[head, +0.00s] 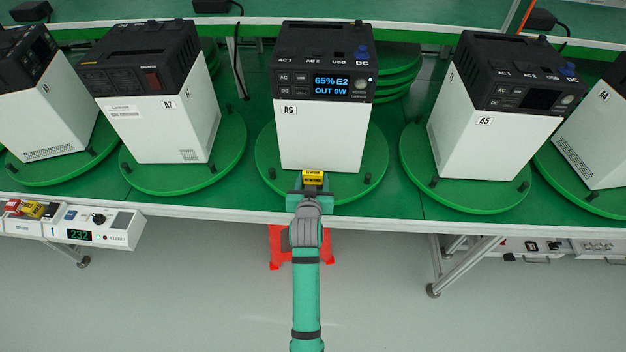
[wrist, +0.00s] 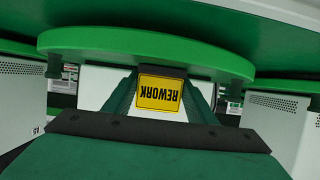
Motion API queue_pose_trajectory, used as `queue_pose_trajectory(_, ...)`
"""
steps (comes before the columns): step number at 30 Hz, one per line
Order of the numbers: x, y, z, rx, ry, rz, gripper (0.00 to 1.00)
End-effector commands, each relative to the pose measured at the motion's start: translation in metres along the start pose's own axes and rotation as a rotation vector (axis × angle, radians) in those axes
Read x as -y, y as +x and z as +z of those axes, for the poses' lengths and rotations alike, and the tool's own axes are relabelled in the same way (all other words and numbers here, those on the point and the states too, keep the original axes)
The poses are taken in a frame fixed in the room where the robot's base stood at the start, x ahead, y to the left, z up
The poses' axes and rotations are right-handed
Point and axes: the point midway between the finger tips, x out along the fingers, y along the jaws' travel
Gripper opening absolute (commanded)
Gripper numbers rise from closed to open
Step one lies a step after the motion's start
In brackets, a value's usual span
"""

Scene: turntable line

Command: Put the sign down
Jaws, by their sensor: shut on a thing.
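The sign (head: 313,178) is a small yellow plate with black lettering. In the wrist view the sign (wrist: 160,93) reads REWORK, upside down. My gripper (head: 311,188) is shut on it, and its two dark green fingers show on either side of it in the wrist view (wrist: 162,100). The sign is at the front of the green turntable (head: 268,176) that bears unit A6 (head: 322,135), just before the unit's white lower front. I cannot tell whether the sign touches the turntable. A6's lit display reads 65% E2, OUT 0W.
Unit A7 (head: 165,128) stands on a turntable to the left, A5 (head: 470,140) on one to the right. A holder with red and yellow tags (head: 28,208) and a control box (head: 92,227) reading 232 hang at the front left edge. A red stool-like object (head: 277,247) is below.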

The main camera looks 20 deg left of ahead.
Motion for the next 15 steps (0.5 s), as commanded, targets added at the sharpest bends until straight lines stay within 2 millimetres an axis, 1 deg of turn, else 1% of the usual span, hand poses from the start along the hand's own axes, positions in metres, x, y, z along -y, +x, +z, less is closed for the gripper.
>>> queue_pose_trajectory(8,0.0001,0.0007,0.0015,-0.001,0.0,0.0,0.27)
queue_pose_trajectory(9,0.0001,0.0007,0.0015,-0.001,0.0,0.0,0.58)
queue_pose_trajectory(10,0.0002,0.0007,0.0014,-0.001,0.0,0.0,0.65)
queue_pose_trajectory(11,0.0002,0.0007,0.0013,-0.001,0.0,-0.001,0.7)
queue_pose_trajectory(15,0.0003,0.0006,0.0013,-0.001,0.0,-0.001,0.7)
